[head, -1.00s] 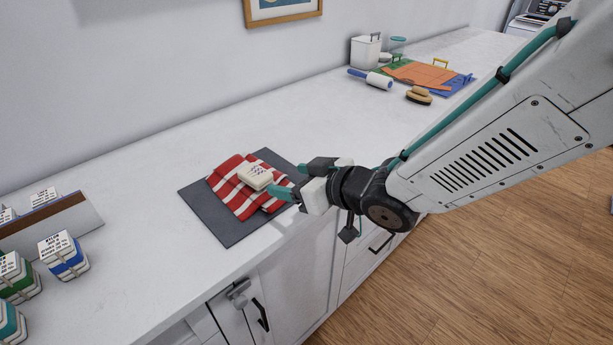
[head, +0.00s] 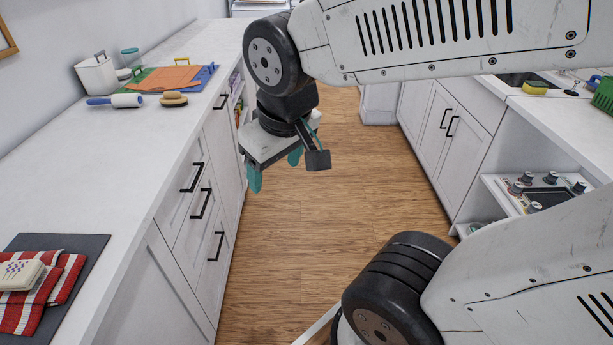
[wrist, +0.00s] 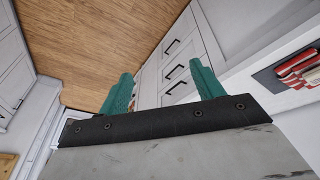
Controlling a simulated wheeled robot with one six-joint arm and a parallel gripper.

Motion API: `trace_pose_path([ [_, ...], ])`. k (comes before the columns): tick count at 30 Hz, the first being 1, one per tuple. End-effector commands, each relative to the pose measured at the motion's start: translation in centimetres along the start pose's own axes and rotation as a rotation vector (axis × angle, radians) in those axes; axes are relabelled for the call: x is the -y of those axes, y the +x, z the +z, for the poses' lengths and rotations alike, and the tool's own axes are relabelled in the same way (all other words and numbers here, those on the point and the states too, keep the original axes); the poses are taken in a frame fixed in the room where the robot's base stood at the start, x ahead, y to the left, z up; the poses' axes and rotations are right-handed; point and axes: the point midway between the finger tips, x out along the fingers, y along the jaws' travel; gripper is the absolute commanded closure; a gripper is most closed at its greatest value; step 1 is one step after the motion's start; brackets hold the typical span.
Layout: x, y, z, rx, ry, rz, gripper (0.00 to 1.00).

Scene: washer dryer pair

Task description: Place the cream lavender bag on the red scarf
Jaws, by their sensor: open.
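The cream lavender bag (head: 20,274) lies on top of the folded red scarf (head: 67,277), which has white stripes. The scarf rests on a dark grey mat (head: 84,247) at the lower left of the head view, on the white counter. The scarf (wrist: 298,68) also shows at the right edge of the wrist view; the bag is hard to make out there. My gripper (head: 275,174) is open and empty, over the wooden floor, to the right of the counter and well away from the bag. Its teal fingers (wrist: 161,90) stand apart in the wrist view with nothing between them.
At the counter's far end are a lint roller (head: 115,101), a brush (head: 174,99), a white bin (head: 97,76) and coloured folded cloths (head: 175,78). White drawers (head: 192,205) face the aisle. A second counter (head: 560,110) stands on the right. The aisle floor (head: 330,215) is clear.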

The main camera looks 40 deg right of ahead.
Motion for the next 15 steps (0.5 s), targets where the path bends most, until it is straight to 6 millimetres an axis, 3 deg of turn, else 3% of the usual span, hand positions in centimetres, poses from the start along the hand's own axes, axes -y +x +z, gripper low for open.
trace_pose_path([
  [3,-0.7,-2.2,4.0,0.111,0.066,-0.025,0.34],
  [6,-0.6,-3.3,6.0,0.17,0.09,-0.044,0.34],
  [15,-0.5,-3.7,6.8,0.199,0.096,-0.053,0.34],
])
